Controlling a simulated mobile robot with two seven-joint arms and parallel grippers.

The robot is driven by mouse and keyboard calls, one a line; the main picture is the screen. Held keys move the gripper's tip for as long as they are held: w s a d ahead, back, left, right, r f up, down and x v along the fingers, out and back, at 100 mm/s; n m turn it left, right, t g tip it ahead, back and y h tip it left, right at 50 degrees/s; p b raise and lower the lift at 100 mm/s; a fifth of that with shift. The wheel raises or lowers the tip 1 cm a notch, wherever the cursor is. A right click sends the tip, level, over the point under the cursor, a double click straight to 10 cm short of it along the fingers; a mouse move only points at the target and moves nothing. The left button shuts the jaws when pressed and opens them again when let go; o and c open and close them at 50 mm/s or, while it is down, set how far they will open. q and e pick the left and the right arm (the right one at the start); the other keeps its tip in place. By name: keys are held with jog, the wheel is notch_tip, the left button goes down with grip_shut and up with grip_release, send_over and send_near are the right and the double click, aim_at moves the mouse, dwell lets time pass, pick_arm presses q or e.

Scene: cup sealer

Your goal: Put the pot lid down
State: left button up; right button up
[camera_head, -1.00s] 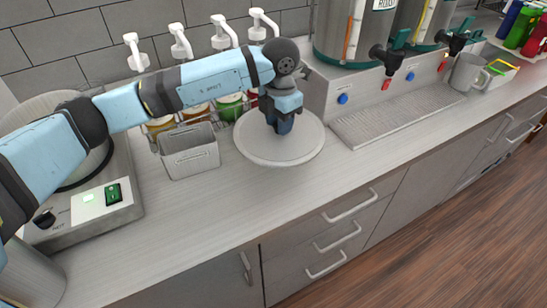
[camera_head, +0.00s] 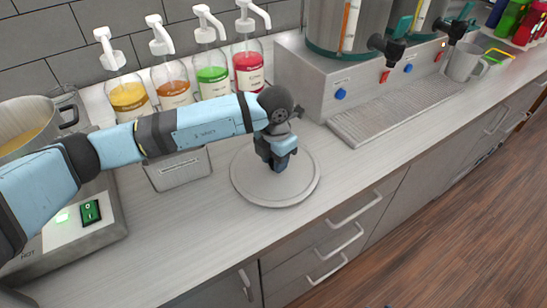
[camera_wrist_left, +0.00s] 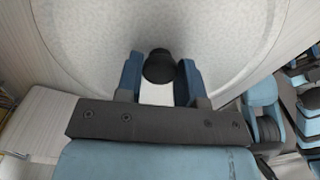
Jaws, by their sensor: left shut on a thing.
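The pot lid (camera_head: 247,188) is a flat, round, pale grey disc, lying level over the counter in front of the dispenser bottles. In the left wrist view the lid (camera_wrist_left: 215,35) fills most of the picture, with its black knob (camera_wrist_left: 159,67) between the fingers. My left gripper (camera_head: 277,166) points down at the lid's middle and is shut on the knob. I cannot tell for sure whether the lid's underside touches the counter. The open pot (camera_head: 35,128) at the left holds something yellow-orange. My right gripper is not in view.
A hot plate (camera_head: 105,226) with a green switch is under the pot. A small metal bin (camera_head: 180,172) stands just left of the lid, with several pump bottles (camera_head: 212,80) behind. A drip tray (camera_head: 395,112) lies to the right. The counter in front is clear.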

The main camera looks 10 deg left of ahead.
pick_arm(q)
jog(key=shift+s+d, duration=0.1)
jog(key=shift+d, duration=0.05)
jog(key=shift+f, duration=0.1)
jog(key=o, duration=1)
jog(key=shift+r, duration=0.35)
notch_tip(320, 180, up, 12)
jog(key=b, duration=0.1)
jog(key=shift+f, duration=0.15)
